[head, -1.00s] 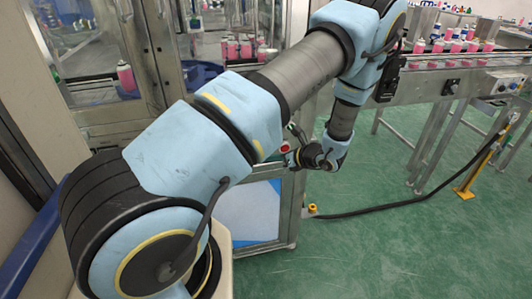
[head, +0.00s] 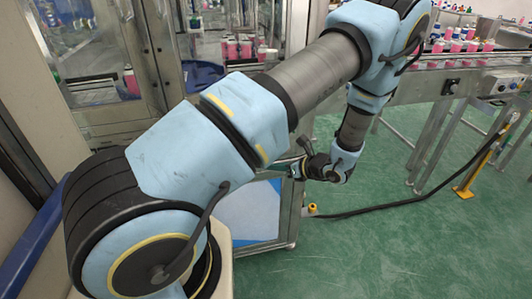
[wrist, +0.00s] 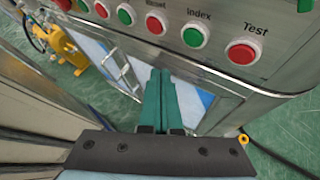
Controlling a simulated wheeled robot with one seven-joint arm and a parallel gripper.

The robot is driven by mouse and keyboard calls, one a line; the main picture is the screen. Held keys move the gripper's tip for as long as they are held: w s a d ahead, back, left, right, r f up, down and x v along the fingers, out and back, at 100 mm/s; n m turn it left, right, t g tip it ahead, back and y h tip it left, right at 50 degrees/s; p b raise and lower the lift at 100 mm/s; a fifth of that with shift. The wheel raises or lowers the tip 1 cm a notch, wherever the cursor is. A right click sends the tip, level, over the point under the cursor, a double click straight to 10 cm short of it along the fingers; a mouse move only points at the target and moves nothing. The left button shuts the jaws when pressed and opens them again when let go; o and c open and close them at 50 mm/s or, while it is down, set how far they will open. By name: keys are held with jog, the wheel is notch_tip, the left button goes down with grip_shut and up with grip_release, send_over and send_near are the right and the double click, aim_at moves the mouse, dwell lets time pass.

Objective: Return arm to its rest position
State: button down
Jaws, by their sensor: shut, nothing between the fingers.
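In the wrist view my gripper (wrist: 159,88) is shut, its two green fingers together with nothing between them. They point toward the lower edge of a metal control panel (wrist: 284,72) and are seen in front of the cabinet below it. In the head view my arm reaches up to the right and bends down at the wrist near the cabinet's right side. The gripper's fingertips are not clear there.
The panel bears red and green buttons, among them one marked Test (wrist: 243,52). A black cable (head: 400,203) lies on the green floor (head: 380,250), which is mostly free.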

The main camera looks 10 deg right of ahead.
dwell(0.3)
jog(key=s+a+r+n+g+h, duration=0.3)
jog(key=s+a+r+n, duration=0.3)
jog(key=r+n, duration=0.5)
jog(key=s+a+r+n+g+h, duration=0.4)
jog(key=a+r+n, duration=0.7)
jog(key=n, duration=0.6)
jog(key=shift+s+a+n+h, duration=0.2)
jog(key=shift+s+n+h, duration=0.1)
jog(key=shift+s+h, duration=0.7)
jog(key=c, duration=1.6)
grip_release()
